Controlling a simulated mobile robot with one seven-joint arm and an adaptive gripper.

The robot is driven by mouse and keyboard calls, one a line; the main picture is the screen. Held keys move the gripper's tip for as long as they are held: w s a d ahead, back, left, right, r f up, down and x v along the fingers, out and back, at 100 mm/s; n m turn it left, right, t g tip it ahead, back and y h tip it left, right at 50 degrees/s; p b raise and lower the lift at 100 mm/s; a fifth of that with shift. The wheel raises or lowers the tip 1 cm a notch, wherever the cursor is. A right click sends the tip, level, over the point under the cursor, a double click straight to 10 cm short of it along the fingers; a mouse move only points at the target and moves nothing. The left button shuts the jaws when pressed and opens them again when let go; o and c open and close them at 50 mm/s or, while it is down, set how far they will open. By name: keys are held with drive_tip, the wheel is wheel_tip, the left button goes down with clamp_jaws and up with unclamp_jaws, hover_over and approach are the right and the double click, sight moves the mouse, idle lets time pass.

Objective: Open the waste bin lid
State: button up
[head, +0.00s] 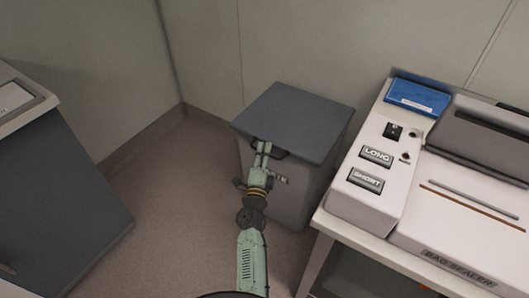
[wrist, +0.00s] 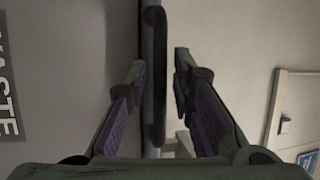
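The waste bin (head: 312,190) is a grey box in the corner by the wall, with its flat dark grey lid (head: 292,118) lying shut. A dark handle (head: 281,155) sticks out from the lid's front edge. In the wrist view the handle (wrist: 155,85) runs upright between my fingers, and part of the "WASTE" label (wrist: 8,85) shows at the left. My gripper (head: 262,146) is at the handle; in the wrist view its two purple-padded fingers (wrist: 160,64) are apart, one each side of the handle, with visible gaps.
A bag sealer (head: 372,208) with a blue panel stands on a bench close to the bin's right. A dark grey cabinet (head: 55,190) stands at the left. Floor (head: 160,190) is clear between cabinet and bin. Walls are close behind the bin.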

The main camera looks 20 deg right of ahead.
clamp_jaws()
drive_tip(key=shift+r, duration=0.15)
idle(0.5)
